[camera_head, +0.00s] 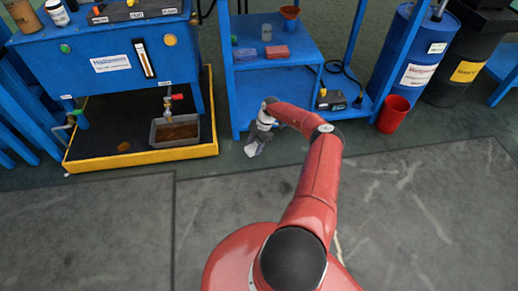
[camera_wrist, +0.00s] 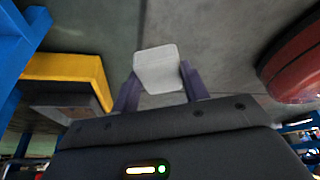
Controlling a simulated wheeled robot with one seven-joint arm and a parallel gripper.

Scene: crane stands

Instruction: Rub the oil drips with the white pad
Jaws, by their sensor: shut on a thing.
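My gripper (camera_head: 255,144) is shut on the white pad (camera_head: 252,151) and holds it low, in front of the blue shelf and right of the yellow-edged tray. In the wrist view the pad (camera_wrist: 158,66) sits between the two dark fingers of my gripper (camera_wrist: 160,86). A small brown patch (camera_head: 124,147), which looks like oil, lies on the dark floor of the yellow-edged tray (camera_head: 140,160), left of a grey pan (camera_head: 158,142) with brown contents. My gripper is apart from this patch. Whether the pad touches the floor I cannot tell.
The blue machine (camera_head: 110,62) with a red-handled tap (camera_head: 171,98) stands over the tray. A blue shelf (camera_head: 275,82) stands behind my gripper. A red bucket (camera_head: 393,113) and a blue drum (camera_head: 408,60) are at the right. The grey floor in front is clear.

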